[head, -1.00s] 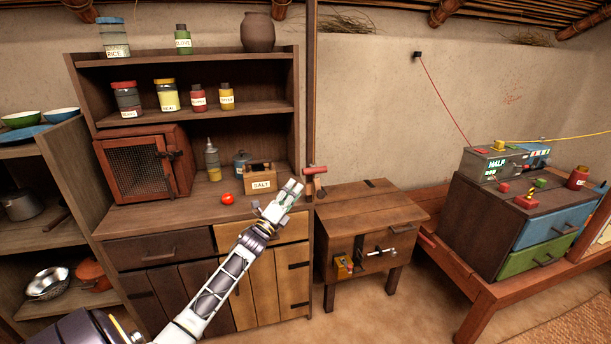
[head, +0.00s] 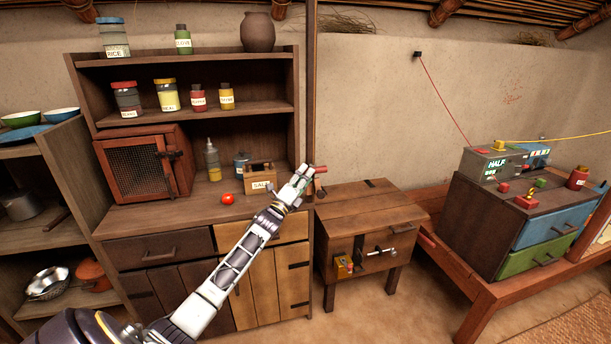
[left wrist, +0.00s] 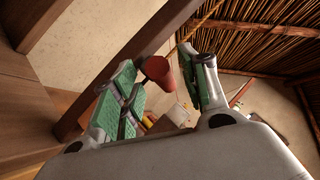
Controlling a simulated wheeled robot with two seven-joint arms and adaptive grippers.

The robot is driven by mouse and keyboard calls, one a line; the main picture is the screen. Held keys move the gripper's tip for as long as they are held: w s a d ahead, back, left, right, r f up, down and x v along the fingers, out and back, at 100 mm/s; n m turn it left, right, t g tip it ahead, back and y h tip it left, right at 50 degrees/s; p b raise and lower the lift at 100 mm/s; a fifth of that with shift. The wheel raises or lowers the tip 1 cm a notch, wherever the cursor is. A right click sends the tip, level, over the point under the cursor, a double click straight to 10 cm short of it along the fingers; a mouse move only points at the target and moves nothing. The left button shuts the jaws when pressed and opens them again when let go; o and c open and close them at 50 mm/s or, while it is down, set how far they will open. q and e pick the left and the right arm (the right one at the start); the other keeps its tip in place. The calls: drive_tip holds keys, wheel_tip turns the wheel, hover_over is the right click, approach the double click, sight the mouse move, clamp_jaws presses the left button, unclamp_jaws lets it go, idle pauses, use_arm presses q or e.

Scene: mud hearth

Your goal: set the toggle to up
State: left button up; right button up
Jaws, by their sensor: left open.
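A red-ended handle (head: 320,169) sticks out from the wooden post beside the cupboard; I take it to be the toggle. In the left wrist view its red end (left wrist: 158,70) shows between my two green-padded fingers. My left gripper (head: 306,176) is open at the handle in the head view, and its fingers cover most of the fitting. A gap shows between the red end and the right-hand finger; I cannot tell whether the left-hand finger touches it. My right gripper is in neither view.
The wooden cupboard (head: 205,215) with jars, a salt box (head: 259,184) and a tomato (head: 227,199) stands behind my left arm. A small wooden table (head: 372,207) stands just right of the post. A dark drawer chest (head: 470,225) is farther right.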

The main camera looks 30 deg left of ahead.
use_arm(q)
drive_tip(key=shift+w+r, duration=0.25)
drive_tip(key=shift+w, duration=0.25)
clamp_jaws()
